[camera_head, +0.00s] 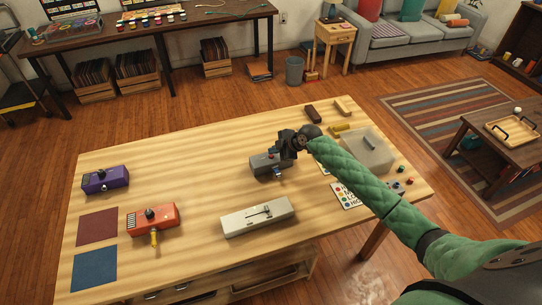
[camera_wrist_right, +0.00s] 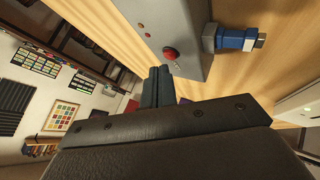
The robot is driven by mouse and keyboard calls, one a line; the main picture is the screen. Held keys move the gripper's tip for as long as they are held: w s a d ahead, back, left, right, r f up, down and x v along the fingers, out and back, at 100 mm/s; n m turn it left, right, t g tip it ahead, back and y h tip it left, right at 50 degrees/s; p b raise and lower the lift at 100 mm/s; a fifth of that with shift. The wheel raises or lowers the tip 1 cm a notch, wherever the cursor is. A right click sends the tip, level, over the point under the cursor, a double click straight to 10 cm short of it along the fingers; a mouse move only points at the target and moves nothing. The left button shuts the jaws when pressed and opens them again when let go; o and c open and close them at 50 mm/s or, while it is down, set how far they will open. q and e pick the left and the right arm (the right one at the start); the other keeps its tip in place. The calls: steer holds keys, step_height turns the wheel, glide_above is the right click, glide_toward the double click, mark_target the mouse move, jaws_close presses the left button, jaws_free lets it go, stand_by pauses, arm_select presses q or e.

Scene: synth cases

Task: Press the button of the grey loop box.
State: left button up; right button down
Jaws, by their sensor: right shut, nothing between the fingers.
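The grey loop box (camera_head: 264,164) lies on the wooden table, near its middle, partly covered by my right gripper (camera_head: 279,152). In the right wrist view, the grey box (camera_wrist_right: 190,25) fills the upper middle, with a red button (camera_wrist_right: 170,53) on its face and a blue plug (camera_wrist_right: 238,41) at its side. My right gripper's closed fingers (camera_wrist_right: 160,80) are empty and point at the box, their tips very near the button. I cannot tell whether they touch it. My left gripper is not in view.
A cream box with a slider (camera_head: 258,217) lies in front. An orange box (camera_head: 152,219) and a purple box (camera_head: 106,179) lie left, near maroon (camera_head: 97,227) and blue mats (camera_head: 95,268). Bare table lies left of the grey box.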

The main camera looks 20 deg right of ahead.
stand_by(0.5)
steer(key=shift+f, duration=0.15)
steer(key=shift+f+b, duration=0.25)
steer(key=shift+b, duration=0.1)
stand_by(0.5)
steer(key=shift+r, duration=0.45)
step_height(320, 180, up, 6)
steer(key=p, duration=0.3)
stand_by(0.5)
